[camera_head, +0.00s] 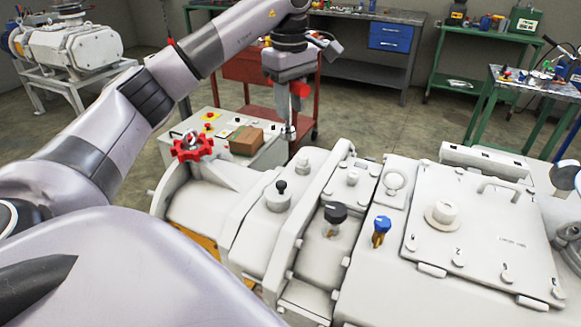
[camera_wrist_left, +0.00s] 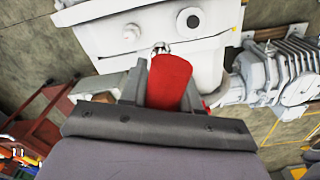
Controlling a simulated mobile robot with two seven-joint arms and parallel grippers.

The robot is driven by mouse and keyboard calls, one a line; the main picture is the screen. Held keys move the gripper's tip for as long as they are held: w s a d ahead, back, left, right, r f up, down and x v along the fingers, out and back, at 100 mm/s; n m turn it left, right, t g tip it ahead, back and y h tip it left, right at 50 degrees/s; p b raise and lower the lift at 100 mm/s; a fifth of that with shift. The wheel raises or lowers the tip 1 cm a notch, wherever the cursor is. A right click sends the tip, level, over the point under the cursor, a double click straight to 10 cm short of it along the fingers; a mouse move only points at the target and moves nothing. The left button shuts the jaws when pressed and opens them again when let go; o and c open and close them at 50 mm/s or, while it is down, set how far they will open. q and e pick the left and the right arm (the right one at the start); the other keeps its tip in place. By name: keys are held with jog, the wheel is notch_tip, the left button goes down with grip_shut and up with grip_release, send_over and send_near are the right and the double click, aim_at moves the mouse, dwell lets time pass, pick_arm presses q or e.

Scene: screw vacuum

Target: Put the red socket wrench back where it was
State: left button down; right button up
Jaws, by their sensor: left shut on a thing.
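The red socket wrench (camera_head: 299,90) is in my left gripper (camera_head: 287,84), which hangs over the far side of the white vacuum pump (camera_head: 345,225). Its silver socket end (camera_head: 288,131) points down. In the left wrist view the red handle (camera_wrist_left: 169,82) sits between the two dark fingers, with the metal end (camera_wrist_left: 160,47) beyond it against a white surface. The fingers are shut on the handle. In the head view, the socket end overlaps the edge of the red tool cart behind; I cannot tell its height. My right gripper is not in view.
The red tool cart (camera_head: 244,69) is behind. A red handwheel (camera_head: 191,147), black knob (camera_head: 335,213) and blue valve (camera_head: 381,226) stick up from the pump. Green tables stand at the right.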

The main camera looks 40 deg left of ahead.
aim_at(290, 130)
pick_arm(q)
notch_tip(290, 130, down, 9)
jog(key=shift+f, duration=2.5)
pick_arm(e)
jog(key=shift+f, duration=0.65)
pick_arm(q)
jog(key=shift+b, duration=0.3)
jog(key=c, duration=0.8)
grip_release()
jog(key=shift+f, duration=0.15)
jog(key=shift+r, duration=0.2)
notch_tip(290, 130, up, 12)
jog(key=shift+s+d+f, duration=0.1)
jog(key=shift+s, duration=0.05)
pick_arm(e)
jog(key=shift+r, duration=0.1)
